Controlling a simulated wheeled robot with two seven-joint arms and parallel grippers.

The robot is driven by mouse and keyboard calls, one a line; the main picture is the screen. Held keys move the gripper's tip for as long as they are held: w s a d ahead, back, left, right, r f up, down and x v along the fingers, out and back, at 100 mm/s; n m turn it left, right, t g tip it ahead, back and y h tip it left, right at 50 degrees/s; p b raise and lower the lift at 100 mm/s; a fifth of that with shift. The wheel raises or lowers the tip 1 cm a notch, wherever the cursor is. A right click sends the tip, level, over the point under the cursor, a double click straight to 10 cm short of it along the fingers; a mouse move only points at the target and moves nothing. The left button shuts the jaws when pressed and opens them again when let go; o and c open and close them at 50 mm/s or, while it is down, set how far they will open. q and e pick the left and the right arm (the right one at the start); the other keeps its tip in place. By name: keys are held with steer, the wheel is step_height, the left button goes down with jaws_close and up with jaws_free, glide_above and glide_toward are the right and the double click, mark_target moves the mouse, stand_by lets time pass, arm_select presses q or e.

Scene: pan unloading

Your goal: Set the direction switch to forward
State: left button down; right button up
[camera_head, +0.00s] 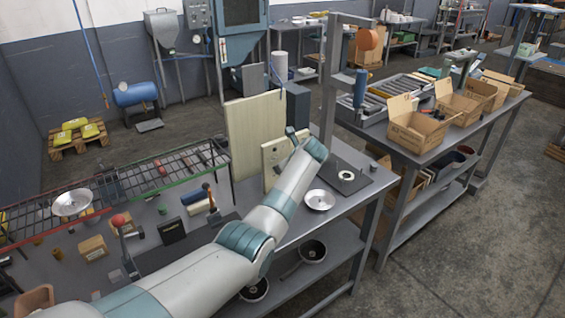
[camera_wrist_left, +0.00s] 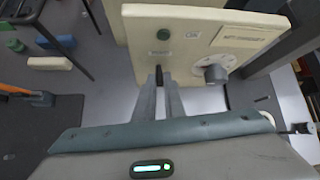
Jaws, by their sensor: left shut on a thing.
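A cream control panel (camera_head: 271,158) stands upright on the grey bench, partly behind my left arm. My left gripper (camera_wrist_left: 164,76) points at the panel's lower middle, left of the knob. Its fingers are close together on a small dark piece, which appears to be the direction switch lever (camera_wrist_left: 166,72); the fingers mostly cover it, and its setting cannot be read. My right gripper is not in view.
A black plate with a white ring (camera_head: 346,175) and a metal dish (camera_head: 319,200) lie right of the panel. A grey post (camera_head: 328,90) rises behind. Wire racks (camera_head: 165,170) and small tools fill the bench's left. Cardboard boxes (camera_head: 418,127) stand on the right bench.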

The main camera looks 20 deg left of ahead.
arm_select(q)
steer(key=shift+w+a+r+g+h+p, duration=0.15)
steer(key=shift+r+g+h+p, duration=0.25)
steer(key=shift+g+h+p, duration=0.55)
steer(key=c, duration=1.8)
jaws_free()
steer(key=shift+c, duration=0.2)
steer(key=shift+a, duration=0.1)
steer(key=shift+r, duration=0.15)
steer(key=b+v, duration=0.4)
steer(key=v, duration=1.3)
steer(key=shift+s, duration=0.25)
